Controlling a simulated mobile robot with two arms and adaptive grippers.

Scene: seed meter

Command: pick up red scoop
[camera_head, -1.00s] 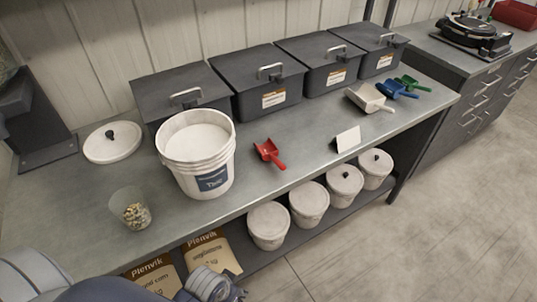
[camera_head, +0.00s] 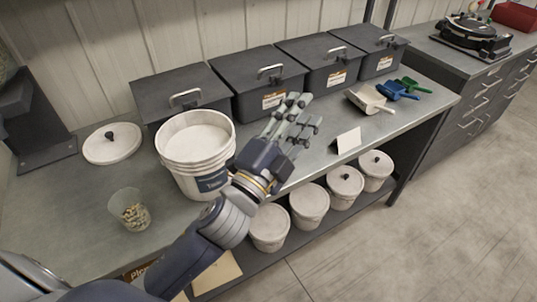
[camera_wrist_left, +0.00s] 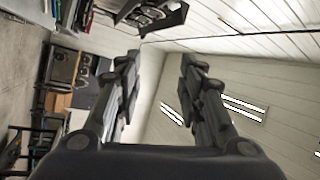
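The red scoop does not show now; my left gripper and forearm cover the part of the bench where it lay in the earlier head view. My left gripper (camera_head: 296,118) is above the bench, right of the white bucket (camera_head: 190,165), with its fingers pointing up and away. In the left wrist view the two fingers of my left gripper (camera_wrist_left: 158,75) are spread apart with nothing between them. That view looks toward the wall and ceiling, and no scoop is in it. My right gripper is in neither view.
Several dark lidded bins (camera_head: 268,85) line the back of the bench. A white scoop (camera_head: 368,99), a blue scoop (camera_head: 397,90) and a green scoop (camera_head: 413,84) lie at the right. A small white card (camera_head: 348,140) stands near the front edge. A clear cup (camera_head: 130,210) stands at the left.

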